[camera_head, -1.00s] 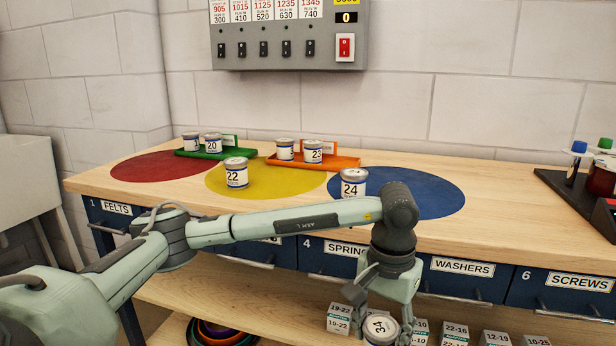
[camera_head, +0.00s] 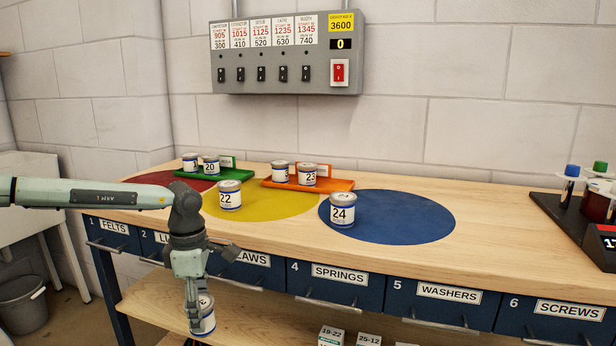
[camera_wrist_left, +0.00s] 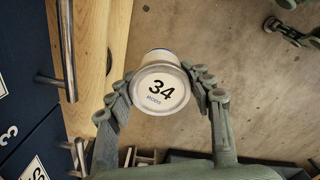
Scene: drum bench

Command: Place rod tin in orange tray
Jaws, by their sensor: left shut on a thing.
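My left gripper (camera_head: 199,308) is shut on a white tin with a blue band (camera_head: 205,318), held in front of the bench below the drawers. In the left wrist view the tin (camera_wrist_left: 160,90) shows its lid, marked 34 RODS, between the two fingers (camera_wrist_left: 160,76). The orange tray (camera_head: 341,184) is on the bench at the back, up and to the right of the gripper. It holds two tins: a partly hidden one (camera_head: 280,172) and tin 23 (camera_head: 307,176). My right gripper is not in the head view; grey-green parts cut off at the wrist view's upper right may belong to it.
A green tray (camera_head: 228,173) with two tins is left of the orange one. Tin 22 (camera_head: 230,196) stands on the yellow disc (camera_head: 275,207), tin 24 (camera_head: 343,211) on the blue disc (camera_head: 415,215). A lower shelf (camera_head: 270,312) and drawer handles are near the gripper.

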